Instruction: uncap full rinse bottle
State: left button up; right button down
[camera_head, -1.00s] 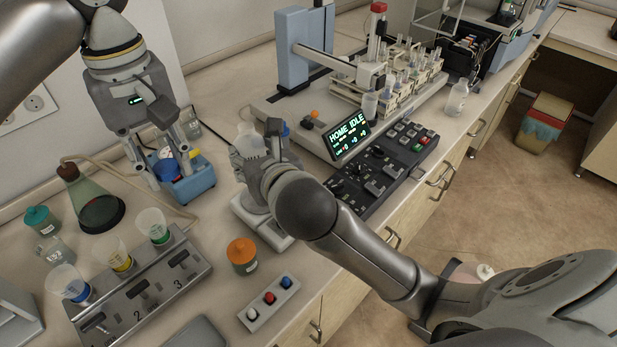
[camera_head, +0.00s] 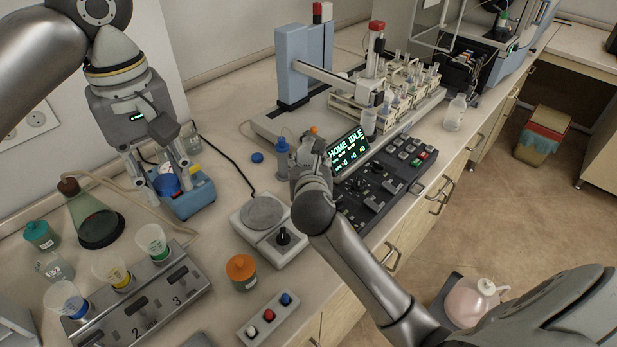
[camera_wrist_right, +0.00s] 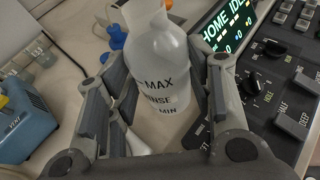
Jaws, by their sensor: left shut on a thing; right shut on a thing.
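My right gripper (camera_wrist_right: 160,110) is shut on the translucent rinse bottle (camera_wrist_right: 160,75), which has black MAX, RINSE and MIN marks. The bottle's top runs out of the right wrist view, so I cannot see whether it has a cap. In the head view my right gripper (camera_head: 308,165) is beside the instrument's display and mostly hides the bottle. My left gripper (camera_head: 162,178) is at the blue box on the left, its fingers around a blue piece (camera_head: 166,184) there. A small blue disc (camera_head: 257,157) lies on the bench; I cannot tell whether it is a cap.
The display panel (camera_head: 348,147) and its controls are close right of my right gripper. A round grey plate (camera_head: 263,211) on a base with a black knob is bare. An orange-lidded jar (camera_head: 241,270), funnel rack (camera_head: 150,300) and flask (camera_head: 95,218) stand in front and left.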

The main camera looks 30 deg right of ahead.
jog(key=w+f, duration=0.1)
jog(key=f, duration=0.1)
jog(key=w+d+f, duration=0.1)
jog(key=w+f, duration=0.1)
jog(key=shift+d, duration=0.15)
jog(key=shift+w+d+f, duration=0.1)
jog(key=shift+w+f, duration=0.05)
jog(key=shift+f, duration=1.65)
jog(key=shift+f, duration=0.15)
jog(key=c, duration=0.7)
grip_release()
